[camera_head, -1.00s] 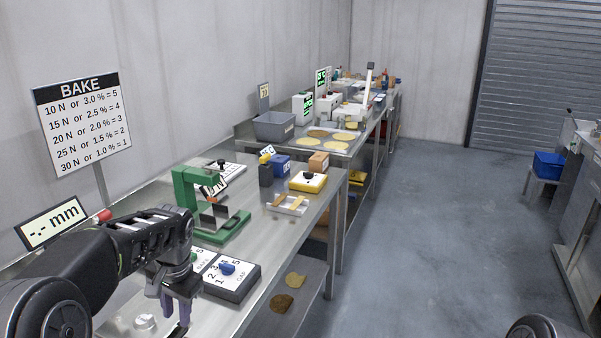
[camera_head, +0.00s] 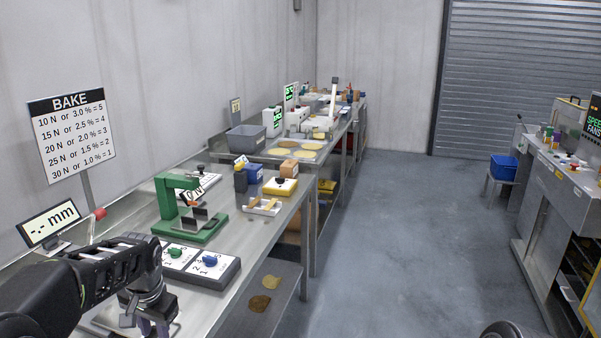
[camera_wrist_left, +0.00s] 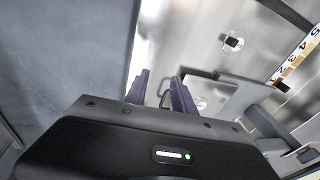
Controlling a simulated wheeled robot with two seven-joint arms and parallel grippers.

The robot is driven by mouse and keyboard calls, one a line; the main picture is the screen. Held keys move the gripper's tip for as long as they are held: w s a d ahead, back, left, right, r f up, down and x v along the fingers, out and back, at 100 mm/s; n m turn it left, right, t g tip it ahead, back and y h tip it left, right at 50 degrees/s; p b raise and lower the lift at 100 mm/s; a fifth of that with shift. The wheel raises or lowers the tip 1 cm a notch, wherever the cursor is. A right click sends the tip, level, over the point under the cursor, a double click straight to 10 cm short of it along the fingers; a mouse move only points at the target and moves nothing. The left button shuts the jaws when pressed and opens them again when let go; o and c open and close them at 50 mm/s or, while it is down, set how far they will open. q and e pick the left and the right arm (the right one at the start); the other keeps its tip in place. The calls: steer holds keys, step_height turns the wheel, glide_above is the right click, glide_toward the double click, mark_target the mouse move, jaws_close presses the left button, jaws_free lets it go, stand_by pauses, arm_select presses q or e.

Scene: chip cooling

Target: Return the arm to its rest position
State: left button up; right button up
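My left arm (camera_head: 75,282) reaches in from the lower left in the head view, above the near end of the steel bench. My left gripper (camera_head: 153,326) points down at the bottom edge of that view, beside the black-and-white dial box (camera_head: 224,276). In the left wrist view the two purple fingers of the left gripper (camera_wrist_left: 160,88) stand apart, with nothing clearly held between them. The bench surface below looks blurred. My right gripper is not in view; only a dark rounded part, probably of my right arm, shows at the bottom right of the head view.
A green press (camera_head: 190,210), a display (camera_head: 50,224) and the BAKE sign (camera_head: 72,137) stand along the left bench. A yellow box (camera_head: 280,187) and grey bin (camera_head: 246,139) lie farther back. The floor (camera_head: 385,240) is clear. A counter (camera_head: 560,185) stands right.

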arm_select(q)
steer(key=s+d+f+n+t+h, duration=0.1)
steer(key=d+f+t+h, duration=0.2)
steer(key=d+f, duration=1.3)
steer(key=s+d+f+n+g+h, duration=0.1)
steer(key=s+d+f, duration=0.1)
steer(key=s+f, duration=0.4)
steer(key=s+d+f+n+g+h, duration=0.1)
steer(key=s+f, duration=0.4)
steer(key=s, duration=0.8)
steer(key=s+d+f+n+g, duration=0.1)
steer(key=s+d+f+g, duration=0.1)
steer(key=s+d+f, duration=0.3)
steer(key=s+f, duration=0.1)
steer(key=s, duration=0.3)
steer(key=shift+s+f+n+h, duration=0.3)
steer(key=shift+h, duration=0.1)
